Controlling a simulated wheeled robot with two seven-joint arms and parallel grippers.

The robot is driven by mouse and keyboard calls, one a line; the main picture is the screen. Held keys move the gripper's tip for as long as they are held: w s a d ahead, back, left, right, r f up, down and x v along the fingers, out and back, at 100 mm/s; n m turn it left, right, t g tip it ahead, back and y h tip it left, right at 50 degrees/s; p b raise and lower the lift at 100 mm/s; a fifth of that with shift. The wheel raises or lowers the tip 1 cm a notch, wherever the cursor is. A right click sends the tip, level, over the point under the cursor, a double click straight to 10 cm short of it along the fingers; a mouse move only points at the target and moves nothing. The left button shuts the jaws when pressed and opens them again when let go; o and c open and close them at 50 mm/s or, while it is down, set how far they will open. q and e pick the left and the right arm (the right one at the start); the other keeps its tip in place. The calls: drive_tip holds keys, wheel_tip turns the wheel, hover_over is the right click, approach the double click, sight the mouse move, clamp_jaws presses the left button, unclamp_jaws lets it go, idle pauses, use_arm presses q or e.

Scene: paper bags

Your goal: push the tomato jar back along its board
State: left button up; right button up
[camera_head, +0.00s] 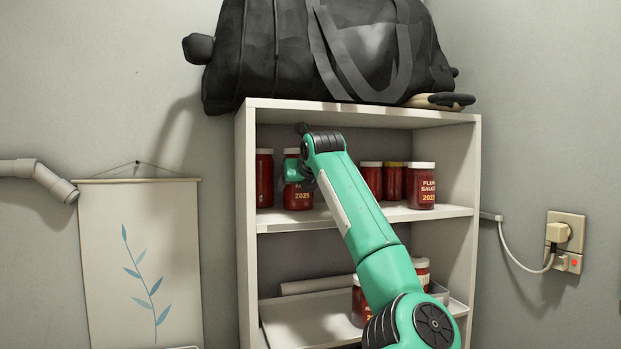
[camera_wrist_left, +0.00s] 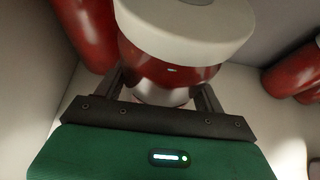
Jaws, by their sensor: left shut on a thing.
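A red jar with a white lid (camera_head: 298,197) stands near the front of the upper board (camera_head: 360,217), left of the middle. Its label is partly hidden and shows 2025; I cannot read whether it says tomato. My left gripper (camera_head: 297,172) reaches it from the front, and its wrist hides part of the jar. In the left wrist view the fingers (camera_wrist_left: 160,94) lie on either side of the same jar (camera_wrist_left: 165,72), shut on it below the white lid. My right gripper is not in view.
Another red jar (camera_head: 264,180) stands close on the left. Several jars stand to the right, with a plum sauce jar (camera_head: 421,187) in front. Below are a tray (camera_head: 305,322) and more jars. A black bag (camera_head: 270,60) lies on top of the shelf.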

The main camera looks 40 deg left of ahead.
use_arm(q)
drive_tip(key=shift+w+a, duration=0.15)
drive_tip(key=shift+a, duration=0.3)
idle(0.4)
drive_tip(key=o, duration=0.5)
drive_tip(key=shift+d, duration=0.1)
drive_tip(key=shift+o, duration=1)
